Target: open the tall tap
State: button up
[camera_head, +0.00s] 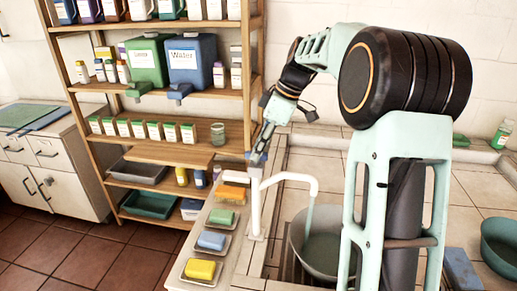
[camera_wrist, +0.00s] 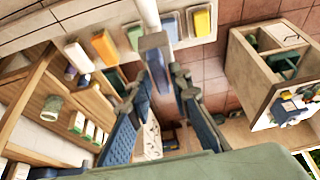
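The tall tap is a white pipe (camera_head: 257,208) beside the basin, with a spout (camera_head: 298,178) bending to the right. In the wrist view its white pipe (camera_wrist: 149,12) enters from the top, with a grey lever-like top piece (camera_wrist: 154,42) near my fingertips. My gripper (camera_head: 258,157) is at the top of the tap in the head view. In the wrist view my gripper (camera_wrist: 159,88) has its blue-padded fingers spread apart, with the grey piece around and between the tips. I cannot tell whether they touch it. A thin greenish strip (camera_head: 308,217) hangs below the spout; I cannot tell if it is water.
A grey pot (camera_head: 326,252) stands under the spout. Coloured sponges on small trays, including a yellow one (camera_head: 200,269), line the ledge left of the tap. A wooden shelf (camera_head: 170,150) with bottles and canisters stands behind. A white cabinet (camera_head: 50,180) is at far left.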

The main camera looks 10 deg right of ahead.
jog(key=shift+o, duration=0.9)
jog(key=v, duration=1.2)
